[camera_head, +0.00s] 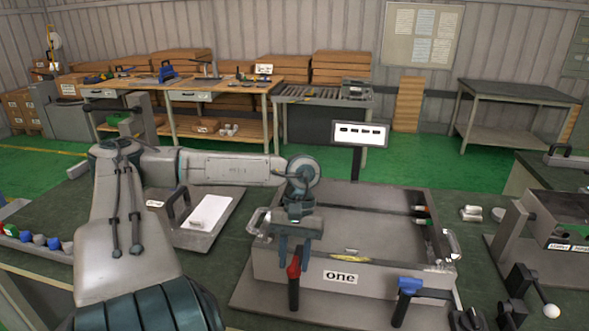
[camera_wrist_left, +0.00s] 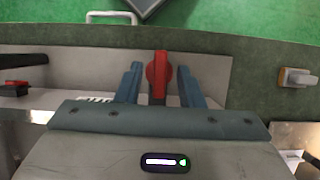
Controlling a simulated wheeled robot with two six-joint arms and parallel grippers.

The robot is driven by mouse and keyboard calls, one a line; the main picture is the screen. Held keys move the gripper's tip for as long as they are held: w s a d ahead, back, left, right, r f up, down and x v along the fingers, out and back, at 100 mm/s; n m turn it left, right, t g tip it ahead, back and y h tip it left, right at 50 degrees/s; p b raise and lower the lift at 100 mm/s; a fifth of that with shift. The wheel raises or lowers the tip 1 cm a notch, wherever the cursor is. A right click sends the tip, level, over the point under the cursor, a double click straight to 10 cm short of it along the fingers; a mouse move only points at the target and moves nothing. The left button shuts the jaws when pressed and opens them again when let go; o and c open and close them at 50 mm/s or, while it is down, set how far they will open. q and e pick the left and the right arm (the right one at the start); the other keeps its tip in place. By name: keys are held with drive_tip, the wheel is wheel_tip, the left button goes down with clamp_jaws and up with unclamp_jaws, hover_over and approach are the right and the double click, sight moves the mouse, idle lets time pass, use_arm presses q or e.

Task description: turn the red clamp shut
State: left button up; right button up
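The red clamp (camera_head: 294,268) sits on a dark post at the front left of the grey box labelled "one" (camera_head: 385,283). My left gripper (camera_head: 294,256) reaches down over the clamp from above. In the left wrist view the clamp (camera_wrist_left: 159,74) lies between the two blue fingers of the left gripper (camera_wrist_left: 160,78). A gap shows on each side of it, so the gripper is open and the fingers look apart from the clamp. A blue clamp (camera_head: 409,286) stands at the front right of the box. My right gripper is not in view.
A sign on a post (camera_head: 360,134) stands behind the box. A grey tray with a white block (camera_head: 208,212) lies left of it. A lever with a white ball (camera_head: 551,310) is at the right. Coloured parts (camera_head: 38,240) line the left side.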

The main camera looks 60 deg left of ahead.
sight(293, 262)
use_arm(q)
drive_tip(key=shift+w+a+r, duration=0.1)
drive_tip(key=shift+r, duration=0.05)
drive_tip(key=b+v, duration=0.2)
drive_tip(key=shift+a+r, duration=0.2)
drive_tip(key=shift+r, duration=0.15)
drive_tip(key=shift+b+v, duration=0.5)
drive_tip(key=shift+v, duration=0.3)
drive_tip(key=b+v, duration=0.1)
drive_tip(key=v, duration=0.5)
drive_tip(key=shift+d, duration=0.2)
drive_tip(key=shift+r, duration=0.1)
